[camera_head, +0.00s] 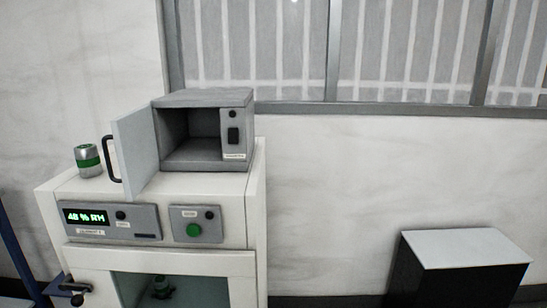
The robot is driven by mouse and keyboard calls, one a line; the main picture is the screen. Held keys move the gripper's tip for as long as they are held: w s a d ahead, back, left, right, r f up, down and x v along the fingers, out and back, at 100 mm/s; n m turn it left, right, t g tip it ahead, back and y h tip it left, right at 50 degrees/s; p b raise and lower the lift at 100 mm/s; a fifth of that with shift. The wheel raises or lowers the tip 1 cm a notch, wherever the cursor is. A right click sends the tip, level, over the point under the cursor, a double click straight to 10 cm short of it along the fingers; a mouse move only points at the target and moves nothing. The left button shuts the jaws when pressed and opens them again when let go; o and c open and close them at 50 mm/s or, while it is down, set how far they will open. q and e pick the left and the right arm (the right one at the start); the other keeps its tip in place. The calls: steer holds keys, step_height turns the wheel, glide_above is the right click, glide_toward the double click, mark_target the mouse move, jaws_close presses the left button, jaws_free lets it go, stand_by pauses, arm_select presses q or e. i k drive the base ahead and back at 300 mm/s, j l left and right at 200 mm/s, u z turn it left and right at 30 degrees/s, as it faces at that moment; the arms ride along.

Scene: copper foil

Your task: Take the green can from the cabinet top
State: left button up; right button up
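The green can (88,160) is silver with a green band around its middle. It stands upright on the left part of the white cabinet top (208,184), left of a small grey box with an open door. Nothing is touching the can. Neither of my grippers can be made out in the head view.
The grey box (205,98) is empty, and its open door (140,148) with a black handle juts forward close to the can's right. The cabinet front has a lit display (86,217) and green button (194,230). A black pedestal (458,262) stands right.

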mark_target(87, 156)
steer(key=j+z, duration=0.25)
steer(key=j, duration=0.95)
steer(key=j+z, duration=0.25)
steer(key=j, duration=1)
